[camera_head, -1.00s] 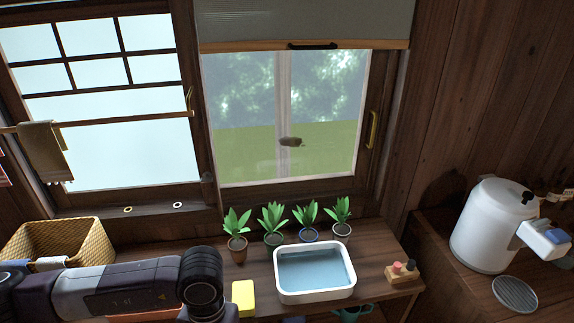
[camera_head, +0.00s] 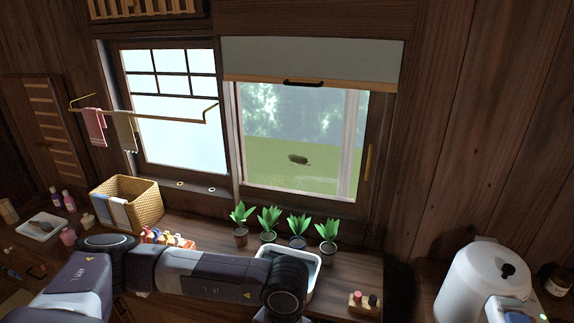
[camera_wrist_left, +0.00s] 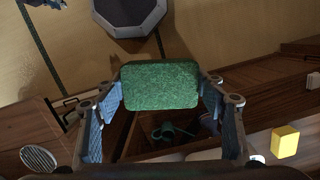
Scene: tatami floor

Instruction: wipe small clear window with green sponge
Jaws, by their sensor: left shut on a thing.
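The clear window (camera_head: 305,120) on the right has a dark brown smudge (camera_head: 299,159) on its lower pane. A grey blind covers its top part. The green sponge (camera_wrist_left: 160,97) shows only in the left wrist view. My left gripper (camera_wrist_left: 163,86) is shut on it, with a blue-padded finger at each side. In the head view my left arm reaches in from the lower left, below the window, and its gripper is out of the picture. My right gripper is in neither view.
Several potted plants (camera_head: 270,226) stand on the counter below the window. A basin (camera_head: 308,274) is partly hidden behind my arm. A woven basket (camera_head: 147,202) stands left, a white kettle (camera_head: 482,280) right. The wrist view shows a yellow block (camera_wrist_left: 286,141).

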